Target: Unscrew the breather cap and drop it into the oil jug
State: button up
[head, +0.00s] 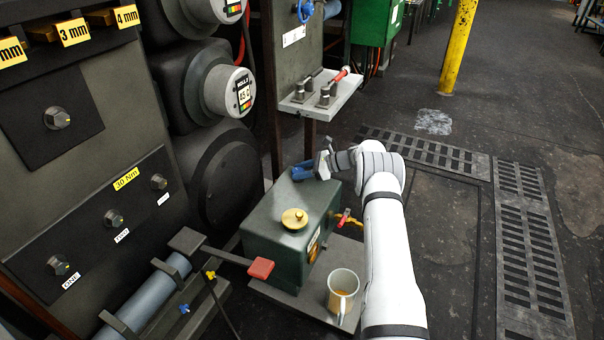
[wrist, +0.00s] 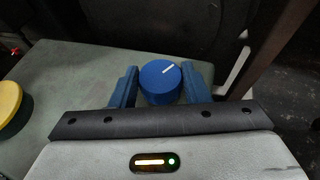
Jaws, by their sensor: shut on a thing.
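The blue breather cap (wrist: 161,84), with a white line on its top, is between the two blue fingers of my gripper (wrist: 160,88) in the wrist view. My gripper is shut on it. In the head view my gripper (head: 305,171) is at the far edge of the green tank (head: 268,218), and I cannot make out the cap there. I cannot tell whether the cap is seated or raised. The oil jug (head: 334,303), a cream jug with amber oil inside, stands at the tank's near right, open at the top.
A yellow cap (head: 294,218) sits on the tank top; it also shows in the wrist view (wrist: 8,104). A red-ended lever (head: 261,268) is at the tank's near left. A red-handled tap (head: 346,217) juts out right. A tool shelf (head: 320,95) stands behind.

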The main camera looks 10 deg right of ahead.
jog(key=shift+a+f+n+g+b, duration=0.15)
jog(key=shift+f+n+g+b, duration=0.1)
jog(key=shift+n+g+b, duration=0.25)
jog(key=shift+r+n+g, duration=0.1)
jog(key=shift+n+g, duration=0.2)
jog(key=shift+g, duration=0.3)
jog(key=o, duration=0.7)
jog(key=shift+c, duration=0.2)
jog(key=o, duration=0.3)
jog(key=shift+r, duration=0.15)
jog(key=shift+o, duration=0.2)
